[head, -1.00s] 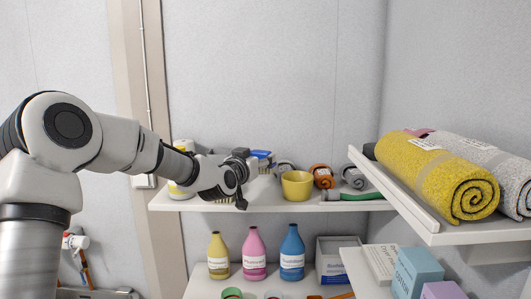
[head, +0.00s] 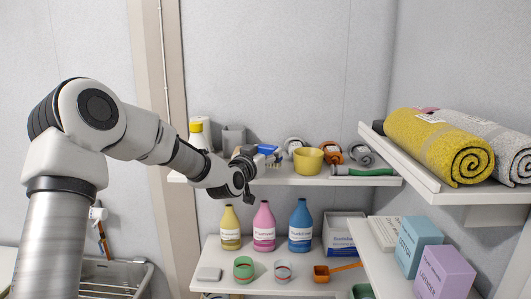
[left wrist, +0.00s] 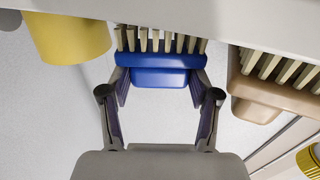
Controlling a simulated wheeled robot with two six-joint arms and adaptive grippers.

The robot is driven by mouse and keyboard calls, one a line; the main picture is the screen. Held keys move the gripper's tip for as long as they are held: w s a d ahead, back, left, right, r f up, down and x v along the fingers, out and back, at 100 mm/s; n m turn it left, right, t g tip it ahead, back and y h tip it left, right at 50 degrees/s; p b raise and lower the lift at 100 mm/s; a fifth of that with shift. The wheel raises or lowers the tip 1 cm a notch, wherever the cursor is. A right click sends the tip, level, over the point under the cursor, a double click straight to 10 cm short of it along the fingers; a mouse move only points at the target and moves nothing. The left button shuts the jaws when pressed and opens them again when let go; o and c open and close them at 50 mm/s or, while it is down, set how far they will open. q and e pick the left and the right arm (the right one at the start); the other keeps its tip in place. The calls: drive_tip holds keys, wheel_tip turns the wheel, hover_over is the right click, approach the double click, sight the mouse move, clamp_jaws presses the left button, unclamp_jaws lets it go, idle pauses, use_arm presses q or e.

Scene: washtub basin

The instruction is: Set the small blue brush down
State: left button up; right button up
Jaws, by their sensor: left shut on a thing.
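The small blue brush (head: 268,150) is at the upper shelf, left of the yellow cup. In the left wrist view the blue brush (left wrist: 160,75) sits between both fingers of my left gripper (left wrist: 160,88), which is shut on it. Its pale bristles point toward the shelf edge at the top of that picture. I cannot tell whether they touch the shelf. In the head view my left gripper (head: 248,180) is at the shelf's front edge and partly covers the brush. My right gripper is not in view.
The yellow cup (head: 308,161) stands close to the right on the upper shelf (head: 300,180). A brown brush (left wrist: 262,95) lies on the other side. Rolls and a green-handled tool (head: 362,172) are farther right. Bottles (head: 264,228) stand on the shelf below.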

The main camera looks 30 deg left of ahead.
use_arm(q)
drive_tip(key=shift+w+a+f, duration=0.1)
drive_tip(key=shift+w+f, duration=0.5)
drive_tip(key=shift+f, duration=0.05)
drive_tip(key=shift+s+f+b, duration=0.1)
drive_tip(key=shift+s+b, duration=0.3)
drive_tip(key=shift+b, duration=0.15)
drive_tip(key=o, duration=1.4)
drive_tip(key=shift+w+f, duration=0.15)
drive_tip(key=shift+w, duration=0.1)
drive_tip(key=shift+s, duration=0.1)
